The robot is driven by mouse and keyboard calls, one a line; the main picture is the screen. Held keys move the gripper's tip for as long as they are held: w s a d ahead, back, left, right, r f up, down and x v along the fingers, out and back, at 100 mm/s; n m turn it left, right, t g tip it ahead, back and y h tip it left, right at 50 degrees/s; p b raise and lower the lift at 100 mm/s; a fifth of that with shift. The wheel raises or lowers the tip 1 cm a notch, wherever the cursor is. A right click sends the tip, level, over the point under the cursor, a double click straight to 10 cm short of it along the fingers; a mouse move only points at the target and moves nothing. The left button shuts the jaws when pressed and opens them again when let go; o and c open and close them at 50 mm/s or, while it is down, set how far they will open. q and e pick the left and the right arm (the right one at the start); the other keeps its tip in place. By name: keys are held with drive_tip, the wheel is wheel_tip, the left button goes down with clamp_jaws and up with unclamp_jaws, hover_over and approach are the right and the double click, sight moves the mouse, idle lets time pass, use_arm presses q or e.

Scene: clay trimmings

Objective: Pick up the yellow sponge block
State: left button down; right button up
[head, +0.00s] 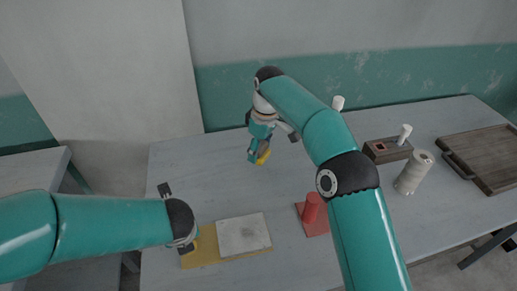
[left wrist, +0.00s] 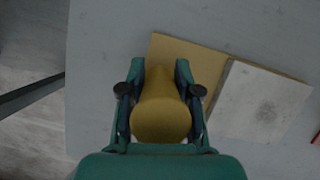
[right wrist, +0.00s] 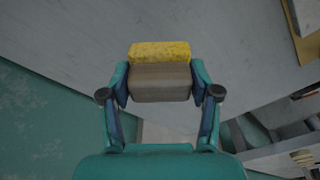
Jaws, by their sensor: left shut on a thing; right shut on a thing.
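The yellow sponge block (right wrist: 160,51) shows in the right wrist view, against a brownish-grey block-shaped part (right wrist: 160,83) between my right fingers. I cannot tell whether the two parts are one piece. In the head view the sponge's yellow (head: 264,156) shows at the tip of my right gripper (head: 259,158), over the back of the table. That gripper is shut on it; whether it touches the table is unclear. My left gripper (head: 187,244) is shut on a rounded mustard-yellow thing (left wrist: 160,112), over the mustard board at the table's front left.
A pale slab (head: 243,235) lies on the mustard board (head: 225,255). A red cylinder on a red base (head: 318,225) stands right of it. A brown box (head: 384,151), a beige spool-like cylinder (head: 413,175) and a dark wooden tray (head: 482,157) are at the right. The table's middle is mostly clear.

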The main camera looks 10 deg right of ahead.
drive_tip(key=s+d, duration=0.1)
drive_tip(key=s, duration=1.7)
drive_tip(key=shift+s+d, duration=0.15)
drive_tip(key=shift+s, duration=0.15)
drive_tip(key=o, duration=0.6)
drive_tip(key=c, duration=0.3)
